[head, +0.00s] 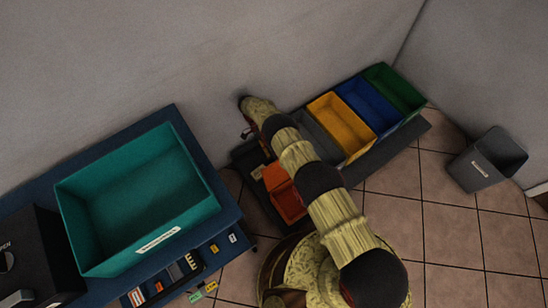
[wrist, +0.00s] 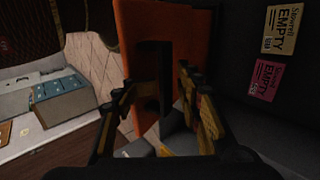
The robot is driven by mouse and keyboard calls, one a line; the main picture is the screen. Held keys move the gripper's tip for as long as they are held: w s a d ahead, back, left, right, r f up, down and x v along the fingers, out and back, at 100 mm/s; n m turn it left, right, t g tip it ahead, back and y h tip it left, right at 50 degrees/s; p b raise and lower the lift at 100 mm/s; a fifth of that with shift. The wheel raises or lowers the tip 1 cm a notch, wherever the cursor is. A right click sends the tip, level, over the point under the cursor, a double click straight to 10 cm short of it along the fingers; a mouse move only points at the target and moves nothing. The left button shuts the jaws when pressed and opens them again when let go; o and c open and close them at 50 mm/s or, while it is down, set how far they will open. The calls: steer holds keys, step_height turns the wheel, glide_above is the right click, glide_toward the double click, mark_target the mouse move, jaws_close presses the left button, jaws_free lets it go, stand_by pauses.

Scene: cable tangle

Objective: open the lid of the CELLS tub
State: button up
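An orange tub (head: 287,195) stands in the row of tubs beside my arm in the head view. No CELLS label is readable, so I cannot tell which tub bears it. In the wrist view an orange panel (wrist: 148,22) with a dark, handle-like piece (wrist: 152,75) fills the middle. I cannot tell whether it is a lid or a tub wall. My gripper (wrist: 158,92) has its fingers apart, one on each side of the dark piece, with no clear grip on it. In the head view my gripper (head: 247,132) is mostly hidden by the arm near the wall.
Grey (head: 317,138), yellow (head: 347,119), blue (head: 368,104) and green tubs (head: 394,90) continue the row. A teal bin (head: 75,222) sits on the blue table at left. A grey waste bin (head: 478,173) stands on the floor at right. Tiled floor is clear before it.

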steer(key=shift+r, duration=4.7)
